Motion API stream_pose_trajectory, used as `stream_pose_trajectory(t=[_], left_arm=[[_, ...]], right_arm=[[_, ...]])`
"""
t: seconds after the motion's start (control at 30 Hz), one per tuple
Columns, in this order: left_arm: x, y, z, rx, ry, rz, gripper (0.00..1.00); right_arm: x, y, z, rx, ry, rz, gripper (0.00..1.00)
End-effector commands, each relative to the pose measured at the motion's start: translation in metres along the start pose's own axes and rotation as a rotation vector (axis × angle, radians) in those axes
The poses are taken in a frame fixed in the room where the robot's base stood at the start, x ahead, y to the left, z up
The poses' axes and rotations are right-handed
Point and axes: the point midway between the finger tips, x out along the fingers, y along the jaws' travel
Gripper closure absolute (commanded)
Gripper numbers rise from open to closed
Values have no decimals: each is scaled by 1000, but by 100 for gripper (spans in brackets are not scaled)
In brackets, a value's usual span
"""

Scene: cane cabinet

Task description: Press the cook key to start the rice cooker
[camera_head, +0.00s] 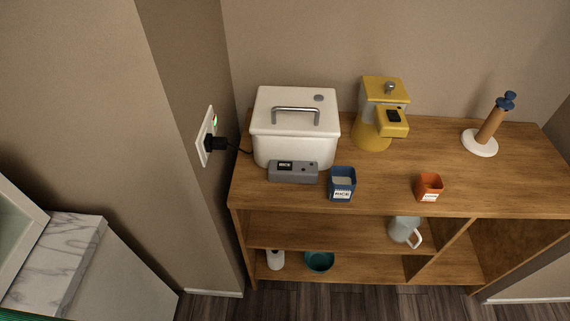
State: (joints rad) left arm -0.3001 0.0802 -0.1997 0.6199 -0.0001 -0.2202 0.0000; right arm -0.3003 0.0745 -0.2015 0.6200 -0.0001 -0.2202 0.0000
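The white rice cooker (295,138) stands on the left part of the wooden cabinet top, its lid down and a metal handle (295,115) on the lid. A grey control panel (293,172) is at the foot of its front side, with a small dark display (285,166) and small round marks on its right part. The cook key cannot be told apart at this size. A black plug (215,143) sits in the wall socket, and its cord runs toward the cooker. Neither of my grippers shows in the head view.
A yellow appliance (375,127) and a paper-towel-like holder (480,144) stand behind. Shelves below hold a pitcher (404,230) and a teal bowl (319,261).

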Motion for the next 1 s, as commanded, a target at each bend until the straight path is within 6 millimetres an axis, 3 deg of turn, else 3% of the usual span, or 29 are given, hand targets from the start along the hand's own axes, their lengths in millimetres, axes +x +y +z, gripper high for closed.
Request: stream_pose_trajectory(t=[1.0], left_arm=[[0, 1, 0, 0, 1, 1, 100]], right_arm=[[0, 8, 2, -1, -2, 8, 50]])
